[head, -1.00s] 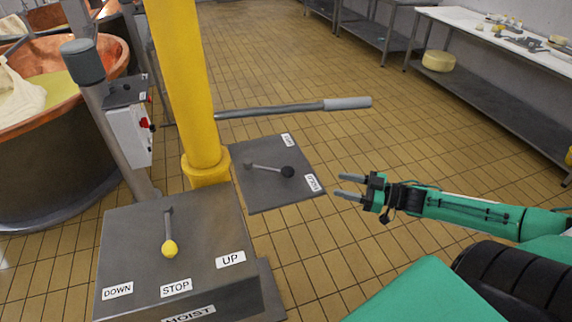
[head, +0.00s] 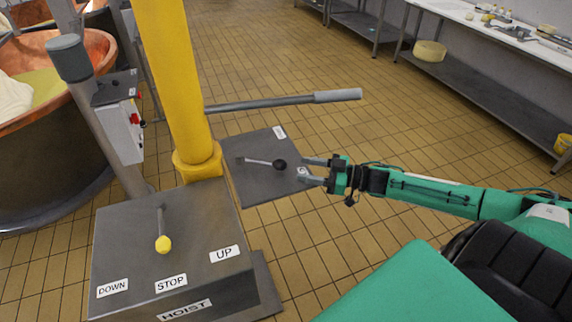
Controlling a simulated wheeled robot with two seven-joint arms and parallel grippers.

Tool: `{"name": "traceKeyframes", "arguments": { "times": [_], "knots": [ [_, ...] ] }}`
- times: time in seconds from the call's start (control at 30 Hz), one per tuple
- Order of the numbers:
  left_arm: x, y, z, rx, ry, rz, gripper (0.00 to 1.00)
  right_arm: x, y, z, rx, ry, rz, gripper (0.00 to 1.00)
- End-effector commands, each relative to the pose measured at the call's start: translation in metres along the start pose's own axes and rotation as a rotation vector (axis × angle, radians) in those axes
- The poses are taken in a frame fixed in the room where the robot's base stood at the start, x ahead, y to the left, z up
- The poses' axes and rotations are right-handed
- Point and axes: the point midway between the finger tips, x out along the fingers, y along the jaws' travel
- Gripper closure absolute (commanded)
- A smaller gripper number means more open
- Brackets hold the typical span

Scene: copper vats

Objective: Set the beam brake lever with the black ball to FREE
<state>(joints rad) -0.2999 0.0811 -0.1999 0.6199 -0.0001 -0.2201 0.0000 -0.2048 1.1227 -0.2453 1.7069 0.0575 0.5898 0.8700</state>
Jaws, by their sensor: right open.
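The brake lever with the black ball (head: 280,164) is on a grey plate (head: 262,186) beside the yellow column. Its thin arm points right from a pivot at the plate's left. A small label (head: 279,132) is at the plate's far right corner, too small to read. The other label, at the near right corner, is mostly hidden by my right gripper. My right gripper (head: 308,170) is open, with its fingers pointing left. Its fingertips are just right of the black ball, apparently apart from it. My left gripper is not in view.
A yellow column (head: 175,80) stands behind the hoist box (head: 200,215), which has a yellow-ball lever (head: 162,244) and labels DOWN, STOP and UP. A long grey-handled bar (head: 337,96) extends above the plate. A copper vat (head: 50,130) is at left.

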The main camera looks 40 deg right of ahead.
Motion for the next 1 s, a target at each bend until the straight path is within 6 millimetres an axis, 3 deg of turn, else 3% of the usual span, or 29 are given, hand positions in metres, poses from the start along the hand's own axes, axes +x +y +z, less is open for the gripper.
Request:
{"name": "traceKeyframes", "arguments": {
  "times": [0.53, 1.0],
  "knots": [
    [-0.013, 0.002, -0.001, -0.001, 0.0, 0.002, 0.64, 0.058, 0.0, -0.002, 0.0, 0.003, 0.0, 0.5],
    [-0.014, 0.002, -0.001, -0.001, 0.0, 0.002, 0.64, 0.068, -0.001, 0.0, 0.001, 0.0, -0.001, 0.5]
  ]
}}
